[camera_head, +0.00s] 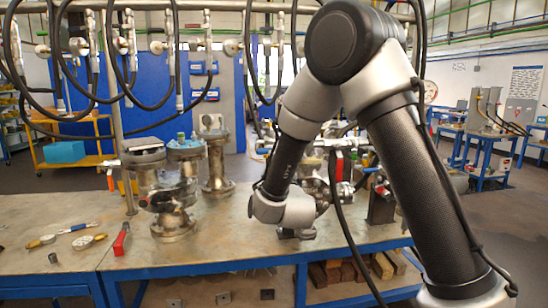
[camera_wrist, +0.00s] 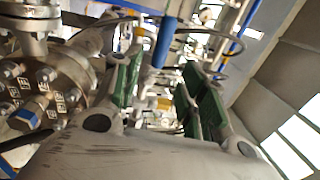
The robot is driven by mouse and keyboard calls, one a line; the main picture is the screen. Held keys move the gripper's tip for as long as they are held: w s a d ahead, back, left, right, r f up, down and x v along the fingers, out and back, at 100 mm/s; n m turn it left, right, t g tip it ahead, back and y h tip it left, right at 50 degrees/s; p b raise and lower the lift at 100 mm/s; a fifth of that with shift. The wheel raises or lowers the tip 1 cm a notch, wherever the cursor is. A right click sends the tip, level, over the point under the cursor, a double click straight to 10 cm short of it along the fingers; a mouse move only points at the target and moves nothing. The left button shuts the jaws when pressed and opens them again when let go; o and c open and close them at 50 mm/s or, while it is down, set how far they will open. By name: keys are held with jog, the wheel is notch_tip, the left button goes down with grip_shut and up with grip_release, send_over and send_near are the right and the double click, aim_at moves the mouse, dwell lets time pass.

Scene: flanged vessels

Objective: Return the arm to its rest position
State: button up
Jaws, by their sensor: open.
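My arm (camera_head: 400,140) is bent in front of the workbench in the head view. Its elbow is high at the top of the picture, and the forearm slopes down to the wrist (camera_head: 285,207) over the bench's middle. My gripper is hard to make out in the head view. In the wrist view my gripper (camera_wrist: 163,92) shows two fingers with green pads, spread apart. Nothing is held between them. Blurred pipes and fittings lie beyond the fingers.
The metal workbench (camera_head: 70,225) carries flanged vessels (camera_head: 172,190) left of my wrist; more fittings stand partly hidden behind my forearm. Hoses (camera_head: 110,90) hang above. A bolted flange (camera_wrist: 65,80) is close left of the fingers.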

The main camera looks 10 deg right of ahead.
jog(key=shift+s+f, duration=0.25)
jog(key=shift+s, duration=0.95)
